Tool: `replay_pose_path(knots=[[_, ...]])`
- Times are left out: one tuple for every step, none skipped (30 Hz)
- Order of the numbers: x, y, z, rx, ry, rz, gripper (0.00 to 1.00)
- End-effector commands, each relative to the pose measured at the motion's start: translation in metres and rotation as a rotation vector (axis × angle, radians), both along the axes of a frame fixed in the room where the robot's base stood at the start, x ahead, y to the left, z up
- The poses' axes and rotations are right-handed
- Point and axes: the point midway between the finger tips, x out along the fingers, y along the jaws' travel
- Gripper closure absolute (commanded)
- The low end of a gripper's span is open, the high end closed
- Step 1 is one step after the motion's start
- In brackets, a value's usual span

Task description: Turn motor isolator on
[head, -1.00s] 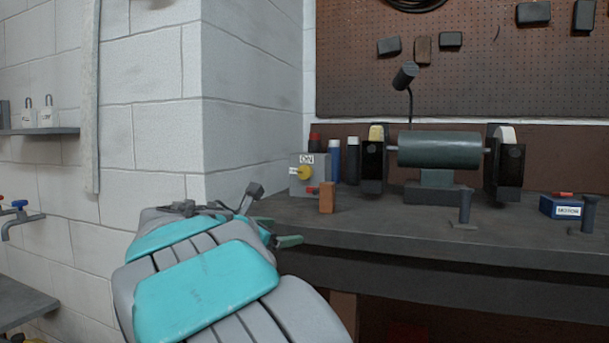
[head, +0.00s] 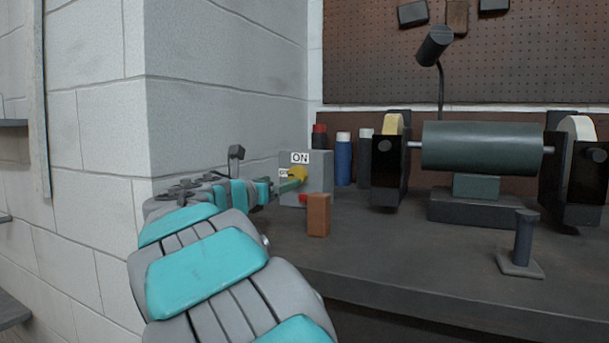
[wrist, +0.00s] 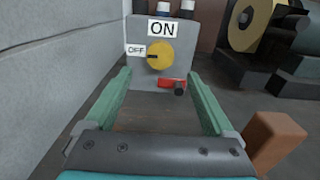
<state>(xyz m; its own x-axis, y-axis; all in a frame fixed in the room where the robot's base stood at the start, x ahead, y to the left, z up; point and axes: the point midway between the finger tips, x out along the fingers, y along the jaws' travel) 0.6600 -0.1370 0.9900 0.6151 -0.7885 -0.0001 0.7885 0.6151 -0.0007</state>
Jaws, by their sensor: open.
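The motor isolator is a grey box (head: 318,170) on the bench, with a round yellow knob (head: 298,174) on its front. It also shows in the wrist view (wrist: 187,48), where an ON label (wrist: 163,28) is above the knob (wrist: 160,56) and an OFF label (wrist: 136,50) is at its left. A dark mark on the knob points left, towards OFF. A red piece with a dark end (wrist: 171,84) is below the knob. My gripper (wrist: 161,78) is open and empty, its green fingers spread either side of the knob in the picture. I cannot tell whether they touch the box.
A brown block (head: 318,214) stands close to the right of my gripper. Several bottles, one blue (head: 343,160), stand behind the box. A bench grinder (head: 480,148) is further right, with a dark post (head: 523,240) in front. A white block wall (head: 225,90) is at the left.

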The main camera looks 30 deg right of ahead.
Motion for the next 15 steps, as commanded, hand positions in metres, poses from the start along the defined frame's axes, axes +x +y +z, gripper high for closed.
replay_pose_path(knots=[[0.001,-0.001,0.0,0.0,0.0,0.0,0.11],[0.002,-0.002,0.0,0.0,0.0,0.0,0.11],[0.004,-0.004,0.0,0.001,0.0,0.0,0.11],[0.005,-0.007,0.0,0.002,-0.001,0.0,0.11],[0.008,-0.009,0.0,0.002,-0.001,0.0,0.11],[0.011,-0.014,0.0,0.003,-0.002,0.0,0.11],[0.013,-0.017,0.0,0.003,-0.002,0.0,0.11],[0.016,-0.021,0.0,0.003,-0.003,0.0,0.11],[0.02,-0.026,0.0,0.003,-0.002,0.0,0.11],[0.024,-0.03,0.0,0.002,-0.001,0.0,0.11],[0.027,-0.034,-0.001,0.003,0.001,0.0,0.11],[0.031,-0.039,-0.002,0.003,0.002,0.0,0.11],[0.033,-0.043,-0.002,0.003,0.003,0.0,0.11],[0.036,-0.045,-0.002,0.003,0.003,0.001,0.11],[0.039,-0.048,-0.002,0.002,0.002,0.002,0.11]])
